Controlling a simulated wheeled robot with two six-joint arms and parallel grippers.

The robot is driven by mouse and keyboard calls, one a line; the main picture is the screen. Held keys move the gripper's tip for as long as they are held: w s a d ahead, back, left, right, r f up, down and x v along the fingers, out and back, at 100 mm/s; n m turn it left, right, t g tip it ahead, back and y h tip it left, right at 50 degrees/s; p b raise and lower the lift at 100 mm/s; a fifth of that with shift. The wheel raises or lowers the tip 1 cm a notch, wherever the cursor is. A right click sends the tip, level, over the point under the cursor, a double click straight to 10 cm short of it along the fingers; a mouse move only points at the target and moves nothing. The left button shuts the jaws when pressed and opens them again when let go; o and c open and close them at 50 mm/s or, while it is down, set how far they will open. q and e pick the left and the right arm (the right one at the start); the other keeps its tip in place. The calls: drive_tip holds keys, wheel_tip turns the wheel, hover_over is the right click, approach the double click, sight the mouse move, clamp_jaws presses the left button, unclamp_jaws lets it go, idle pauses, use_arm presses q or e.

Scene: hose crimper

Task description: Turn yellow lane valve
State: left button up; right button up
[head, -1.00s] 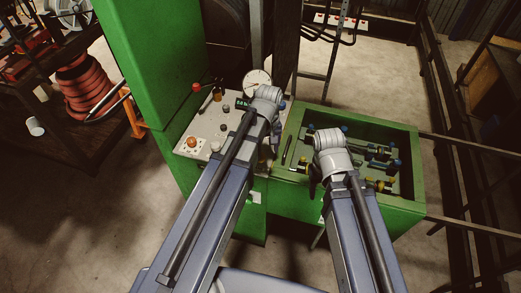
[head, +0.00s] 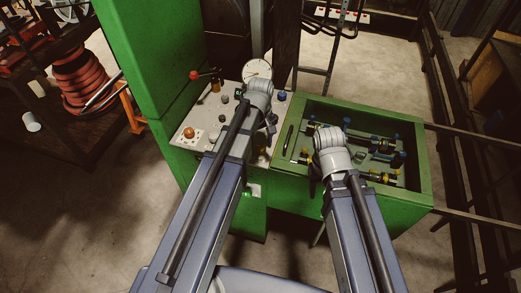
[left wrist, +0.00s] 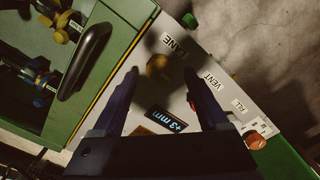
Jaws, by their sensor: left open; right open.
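The yellow lane valve is a small rounded, dull yellow knob (left wrist: 158,67) beside the "LANE" label (left wrist: 181,47) on the grey panel in the left wrist view. My left gripper (left wrist: 163,78) is open, with its two dark fingers apart and the knob just beyond and between their tips. I cannot tell whether they touch it. In the head view my left gripper (head: 270,122) is over the right part of the control panel (head: 208,120), its fingers partly hidden by my wrist. My right gripper (head: 316,172) is over the left side of the green tray, mostly hidden under its wrist.
A green knob (left wrist: 189,20), a "VENT" label (left wrist: 214,82) and a "+3 mm" display (left wrist: 166,119) lie near the fingers. The green tray (head: 425,185) holds several fittings. A dial gauge (head: 257,69) stands behind my left wrist; a red-tipped lever (head: 194,75) is further left.

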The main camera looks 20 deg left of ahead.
use_arm(q)
wheel_tip(320, 180, down, 2)
drive_tip(key=shift+f+b, duration=0.2)
drive_tip(key=shift+b, duration=0.45)
drive_tip(key=shift+r, duration=0.1)
clamp_jaws()
